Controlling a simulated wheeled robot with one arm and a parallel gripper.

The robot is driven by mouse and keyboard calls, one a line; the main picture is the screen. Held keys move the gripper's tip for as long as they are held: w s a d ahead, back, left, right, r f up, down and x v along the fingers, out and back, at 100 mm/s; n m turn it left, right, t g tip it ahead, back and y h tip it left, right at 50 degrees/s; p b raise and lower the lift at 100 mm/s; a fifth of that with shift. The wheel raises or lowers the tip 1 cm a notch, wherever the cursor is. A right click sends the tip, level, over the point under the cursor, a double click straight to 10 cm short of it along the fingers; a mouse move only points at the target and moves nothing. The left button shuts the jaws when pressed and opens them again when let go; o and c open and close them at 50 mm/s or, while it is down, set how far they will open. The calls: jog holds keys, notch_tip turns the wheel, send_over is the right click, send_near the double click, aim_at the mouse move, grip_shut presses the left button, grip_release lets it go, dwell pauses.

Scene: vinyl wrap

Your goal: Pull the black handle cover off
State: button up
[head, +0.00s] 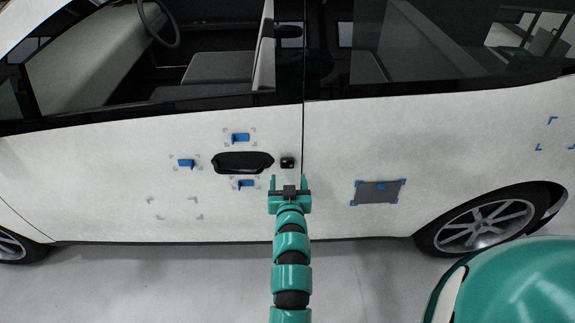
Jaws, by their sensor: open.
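The black handle cover looks to be the small black square piece (288,162) on the white car door, just right of the black door handle (243,162) and left of the door seam. I cannot tell the cover's exact edges from the handle recess. My gripper (289,183) is open, with its two fingers pointing up the picture, just below the small black piece. Nothing shows between the fingers. I cannot tell how far the fingers stand off the door.
Blue tabs sit around the handle: above (240,138), left (186,163) and below (246,183). A grey patch with blue corners (377,193) is on the rear door. The rear wheel (483,222) is at right. Bare floor (170,280) lies in front.

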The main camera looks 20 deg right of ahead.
aim_at(288, 165)
jog(key=shift+p+x, duration=0.5)
jog(key=shift+x, duration=3.45)
jog(key=c, duration=1.2)
jog(key=shift+f, duration=0.1)
jog(key=shift+s+a, duration=0.25)
jog(key=shift+s, duration=0.45)
jog(key=shift+r+p+v, duration=0.1)
jog(key=shift+p+v, duration=0.85)
jog(key=shift+v, duration=0.75)
jog(key=shift+r+p+v, duration=0.15)
jog(key=shift+p+v, duration=0.8)
jog(key=shift+v, duration=0.75)
